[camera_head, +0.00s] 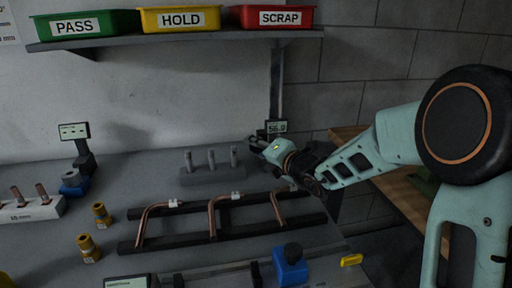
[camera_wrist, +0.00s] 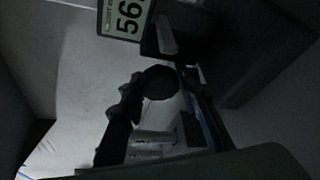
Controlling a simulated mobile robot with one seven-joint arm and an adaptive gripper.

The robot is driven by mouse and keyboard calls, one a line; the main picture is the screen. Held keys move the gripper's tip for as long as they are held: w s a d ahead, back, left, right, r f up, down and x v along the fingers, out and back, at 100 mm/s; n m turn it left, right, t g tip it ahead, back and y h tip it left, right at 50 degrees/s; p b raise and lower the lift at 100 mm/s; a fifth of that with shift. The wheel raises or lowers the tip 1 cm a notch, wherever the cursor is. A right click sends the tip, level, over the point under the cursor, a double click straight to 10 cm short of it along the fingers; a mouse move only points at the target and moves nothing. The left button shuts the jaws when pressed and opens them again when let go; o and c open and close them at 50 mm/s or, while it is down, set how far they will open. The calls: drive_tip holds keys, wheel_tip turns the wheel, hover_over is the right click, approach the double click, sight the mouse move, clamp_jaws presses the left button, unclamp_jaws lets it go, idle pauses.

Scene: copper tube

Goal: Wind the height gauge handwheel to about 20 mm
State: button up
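The height gauge display (camera_head: 277,127) stands at the back right of the bench and reads about 56.0. In the wrist view the display (camera_wrist: 127,17) is cut by the top edge and shows 56. A dark round knob, apparently the handwheel (camera_wrist: 160,83), sits below it. My gripper (camera_head: 256,145) is at the gauge in the head view and hides its lower part. In the wrist view my two fingers stand apart, one on each side of the knob. I cannot tell whether they touch it.
A rack (camera_head: 210,237) with bent copper tubes lies in front of my gripper. A grey block with several pegs (camera_head: 213,173) stands to its left. A blue fixture (camera_head: 290,264) is near the front. PASS, HOLD and SCRAP bins (camera_head: 278,17) sit on a shelf above.

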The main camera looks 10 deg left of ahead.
drive_tip(key=c, duration=0.4)
drive_tip(key=shift+o, duration=0.2)
drive_tip(key=n+h+b, duration=0.1)
drive_tip(key=b, duration=0.1)
drive_tip(key=n+h+b, duration=0.1)
drive_tip(key=n+b, duration=0.1)
drive_tip(key=b, duration=0.1)
drive_tip(key=shift+f, duration=0.25)
drive_tip(key=n+h+b, duration=0.2)
drive_tip(key=n+b, duration=0.1)
drive_tip(key=b, duration=0.3)
drive_tip(key=shift+a+n+t, duration=0.1)
drive_tip(key=shift+n+t, duration=0.2)
drive_tip(key=n+h+b, duration=0.1)
drive_tip(key=n+b, duration=0.1)
drive_tip(key=b, duration=0.1)
drive_tip(key=shift+t, duration=0.4)
drive_tip(key=n+h+b, duration=0.1)
drive_tip(key=n+h, duration=0.1)
drive_tip(key=shift+r+n+t, duration=0.15)
drive_tip(key=shift+n+t, duration=0.25)
drive_tip(key=shift+w+r+n+t+h, duration=0.1)
drive_tip(key=shift+n+t+h, duration=0.2)
drive_tip(key=shift+n, duration=0.1)
drive_tip(key=shift+r, duration=0.1)
